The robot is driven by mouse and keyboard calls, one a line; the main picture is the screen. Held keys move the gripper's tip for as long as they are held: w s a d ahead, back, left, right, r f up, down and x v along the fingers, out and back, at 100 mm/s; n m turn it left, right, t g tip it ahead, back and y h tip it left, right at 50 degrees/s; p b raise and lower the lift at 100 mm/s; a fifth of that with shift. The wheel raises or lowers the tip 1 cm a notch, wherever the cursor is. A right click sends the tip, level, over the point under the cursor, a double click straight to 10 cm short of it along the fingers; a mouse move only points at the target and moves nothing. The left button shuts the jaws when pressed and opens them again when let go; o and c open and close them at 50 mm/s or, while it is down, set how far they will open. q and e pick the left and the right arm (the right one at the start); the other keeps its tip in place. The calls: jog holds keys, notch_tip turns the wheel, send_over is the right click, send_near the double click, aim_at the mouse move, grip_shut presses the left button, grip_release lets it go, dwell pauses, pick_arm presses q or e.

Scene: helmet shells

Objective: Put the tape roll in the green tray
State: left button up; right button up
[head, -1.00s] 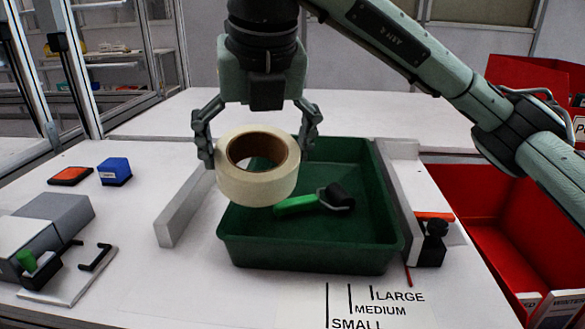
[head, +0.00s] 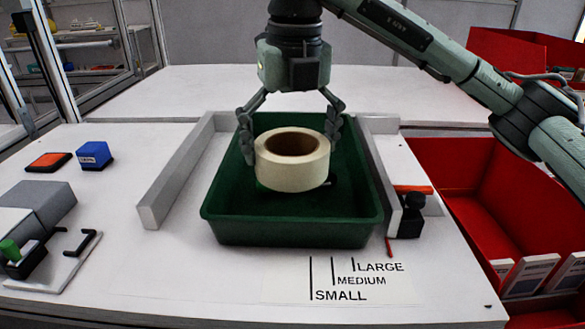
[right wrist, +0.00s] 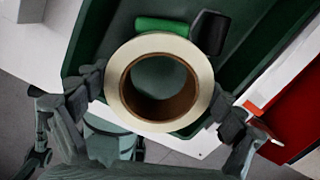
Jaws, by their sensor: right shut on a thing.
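The tape roll (head: 292,174) is cream with a brown cardboard core. My right gripper (head: 291,140) is shut on it, with one finger on each side of the roll. In the head view the roll is over the green tray (head: 290,232), within its outline; whether it touches the tray floor I cannot tell. In the right wrist view the roll (right wrist: 203,80) sits between the fingers of my right gripper (right wrist: 160,90). The roller's green handle (right wrist: 160,25) and dark head (right wrist: 209,32) lie in the tray, mostly hidden by the roll in the head view. My left gripper is not in view.
Grey rails (head: 176,178) flank the tray. A blue block (head: 94,156) and an orange-topped pad (head: 48,162) lie at left, near a grey box (head: 38,205). Red bins (head: 450,190) stand at right. A label sheet (head: 340,280) lies in front of the tray.

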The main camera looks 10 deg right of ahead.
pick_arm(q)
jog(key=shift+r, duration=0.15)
pick_arm(e)
jog(key=shift+d+f, duration=0.15)
jog(key=shift+f, duration=1.9)
jog(key=shift+f, duration=0.1)
jog(key=shift+f+b, duration=0.2)
jog(key=shift+b, duration=0.15)
jog(key=o, duration=0.9)
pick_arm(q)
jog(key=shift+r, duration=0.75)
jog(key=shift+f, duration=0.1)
